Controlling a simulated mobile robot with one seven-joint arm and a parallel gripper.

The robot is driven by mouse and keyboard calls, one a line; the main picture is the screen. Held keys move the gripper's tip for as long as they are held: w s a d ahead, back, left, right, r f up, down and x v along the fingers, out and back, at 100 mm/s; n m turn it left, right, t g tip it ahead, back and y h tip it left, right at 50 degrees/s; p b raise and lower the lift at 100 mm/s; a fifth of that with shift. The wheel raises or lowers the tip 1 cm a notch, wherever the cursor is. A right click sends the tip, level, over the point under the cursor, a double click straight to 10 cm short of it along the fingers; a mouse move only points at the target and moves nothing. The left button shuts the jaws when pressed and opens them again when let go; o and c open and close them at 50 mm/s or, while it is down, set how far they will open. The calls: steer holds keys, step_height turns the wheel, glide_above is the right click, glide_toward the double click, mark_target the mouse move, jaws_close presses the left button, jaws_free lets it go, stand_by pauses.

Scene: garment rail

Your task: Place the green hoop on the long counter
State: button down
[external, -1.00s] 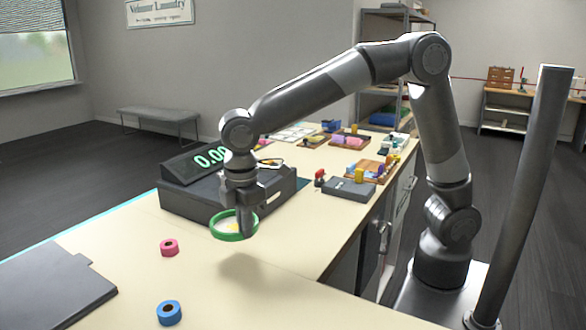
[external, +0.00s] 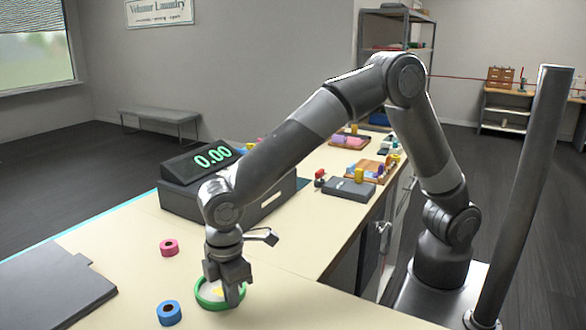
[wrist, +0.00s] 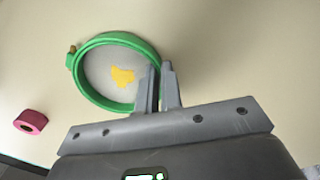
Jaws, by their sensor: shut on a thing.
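The green hoop (external: 201,297) is a round ring with pale fabric and a yellow patch inside. It lies level, at or just above the surface of the long counter (external: 120,235); I cannot tell whether it touches. My gripper (external: 238,298) points down and is shut on the hoop's right rim. In the wrist view the fingers (wrist: 160,80) pinch the rim of the hoop (wrist: 118,38) at its lower right, and a small brass-coloured fitting shows on its left side.
A blue ring (external: 169,313) is close to the left of the hoop. A pink ring (external: 169,247) lies farther back. A dark flat board (external: 50,290) is at the left, and a scale reading 0.00 (external: 213,156) stands behind. The counter right of the hoop is clear.

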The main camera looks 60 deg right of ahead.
steer(key=shift+f, duration=0.1)
steer(key=c, duration=1.6)
jaws_free()
step_height(320, 180, up, 12)
